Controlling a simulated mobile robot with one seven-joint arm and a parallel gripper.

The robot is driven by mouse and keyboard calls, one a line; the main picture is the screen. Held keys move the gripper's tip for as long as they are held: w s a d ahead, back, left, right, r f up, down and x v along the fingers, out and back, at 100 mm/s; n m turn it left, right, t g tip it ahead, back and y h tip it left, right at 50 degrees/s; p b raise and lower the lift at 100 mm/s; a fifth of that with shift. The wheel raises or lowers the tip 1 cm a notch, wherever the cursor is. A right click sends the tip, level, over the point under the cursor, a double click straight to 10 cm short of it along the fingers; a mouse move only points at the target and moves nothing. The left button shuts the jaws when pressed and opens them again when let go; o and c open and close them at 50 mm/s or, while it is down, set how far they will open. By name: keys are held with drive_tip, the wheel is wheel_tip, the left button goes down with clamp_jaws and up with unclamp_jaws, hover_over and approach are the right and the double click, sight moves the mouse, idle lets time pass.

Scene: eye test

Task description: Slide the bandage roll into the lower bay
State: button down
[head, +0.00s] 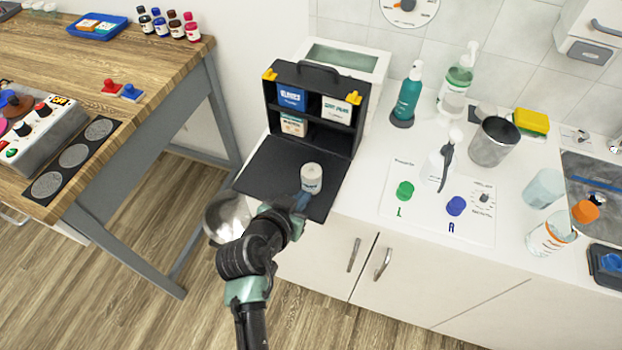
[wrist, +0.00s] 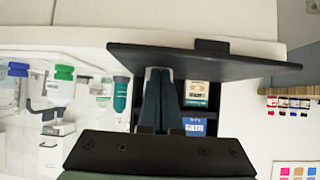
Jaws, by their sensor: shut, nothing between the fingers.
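The bandage roll (head: 311,177) is a whitish cylinder standing upright on the lowered black flap of the case (head: 265,170). My gripper (head: 302,201) is shut and empty, low over the flap at the roll's near side. Whether it touches the roll I cannot tell. The black case (head: 361,105) has two levels. The lower right bay (head: 326,137) looks dark and empty; a box (head: 293,125) sits in the lower left.
A blue box (head: 291,97) and a white box (head: 337,109) fill the upper level. A teal pump bottle (head: 408,97) stands right of the case. A white sheet (head: 405,209) with green and blue caps lies further right. A shiny round bowl (head: 226,217) is below the flap's left.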

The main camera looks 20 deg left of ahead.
sight(308, 177)
drive_tip(key=shift+w+d+b, duration=0.2)
drive_tip(key=shift+w+b, duration=0.55)
drive_tip(key=shift+w, duration=1.2)
drive_tip(key=shift+w+d+b, duration=0.15)
drive_tip(key=shift+w+b, duration=0.55)
drive_tip(key=shift+w, duration=1.2)
drive_tip(key=shift+w+d+b, duration=0.15)
drive_tip(key=shift+w+b, duration=0.9)
drive_tip(key=shift+w, duration=0.7)
drive_tip(key=shift+w+d+b, duration=0.15)
drive_tip(key=shift+w+b, duration=0.9)
drive_tip(key=shift+w, duration=0.7)
drive_tip(key=shift+s+r+p, duration=0.15)
drive_tip(key=shift+s+p, duration=0.25)
drive_tip(key=shift+p, duration=0.15)
drive_tip(key=s+p, duration=0.1)
drive_tip(key=s+r+p, duration=0.1)
drive_tip(key=s, duration=0.1)
drive_tip(key=shift+s+a+p, duration=0.15)
drive_tip(key=shift+p, duration=0.2)
drive_tip(key=shift+s+a+r+p, duration=0.15)
drive_tip(key=shift+s+p, duration=0.35)
drive_tip(key=shift+s, duration=0.35)
drive_tip(key=shift+s+r+p, duration=0.1)
drive_tip(key=shift+s+p, duration=0.45)
drive_tip(key=shift+s, duration=0.3)
drive_tip(key=shift+s+a+r+p, duration=0.15)
drive_tip(key=shift+s+p, duration=0.35)
drive_tip(key=shift+s, duration=0.35)
